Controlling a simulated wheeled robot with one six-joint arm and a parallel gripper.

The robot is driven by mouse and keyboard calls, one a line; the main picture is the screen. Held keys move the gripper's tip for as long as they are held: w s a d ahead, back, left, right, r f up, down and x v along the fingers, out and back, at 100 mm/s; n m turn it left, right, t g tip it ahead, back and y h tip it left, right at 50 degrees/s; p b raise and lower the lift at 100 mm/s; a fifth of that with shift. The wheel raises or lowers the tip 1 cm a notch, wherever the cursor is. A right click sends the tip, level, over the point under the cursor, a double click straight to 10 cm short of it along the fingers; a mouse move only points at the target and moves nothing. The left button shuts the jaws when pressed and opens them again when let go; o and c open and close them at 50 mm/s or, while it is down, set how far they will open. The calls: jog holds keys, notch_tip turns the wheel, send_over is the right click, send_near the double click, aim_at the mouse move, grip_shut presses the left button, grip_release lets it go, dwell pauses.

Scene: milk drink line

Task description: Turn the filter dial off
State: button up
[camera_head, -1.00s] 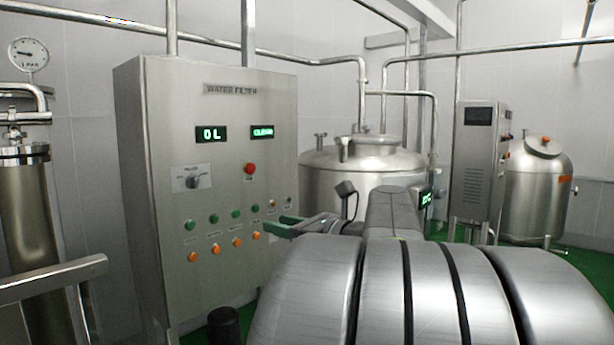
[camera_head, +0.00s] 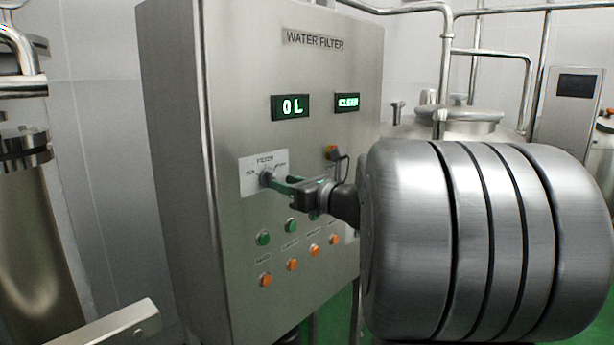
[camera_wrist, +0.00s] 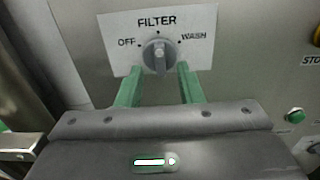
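The filter dial (camera_wrist: 157,56) is a round grey knob on a white plate (camera_wrist: 118,32) marked FILTER, with OFF on the left and WASH on the right. Its pointer ridge stands about upright, between the two words. In the head view the dial (camera_head: 267,178) is on the water filter cabinet (camera_head: 245,65), left of my gripper (camera_head: 284,185). In the wrist view my gripper (camera_wrist: 158,86) has its two green fingers apart, one to each side below the dial. The fingertips are close to the dial, and I cannot tell whether they touch it.
Green buttons (camera_head: 263,239) and orange buttons (camera_head: 265,280) sit below the dial. A steel rail (camera_head: 118,325) is at lower left. A steel tank (camera_head: 465,122) stands behind at right.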

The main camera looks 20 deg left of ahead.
aim_at(270, 179)
jog(key=shift+p+x, duration=0.3)
jog(key=shift+x, duration=1.3)
jog(key=shift+c, duration=0.2)
grip_shut()
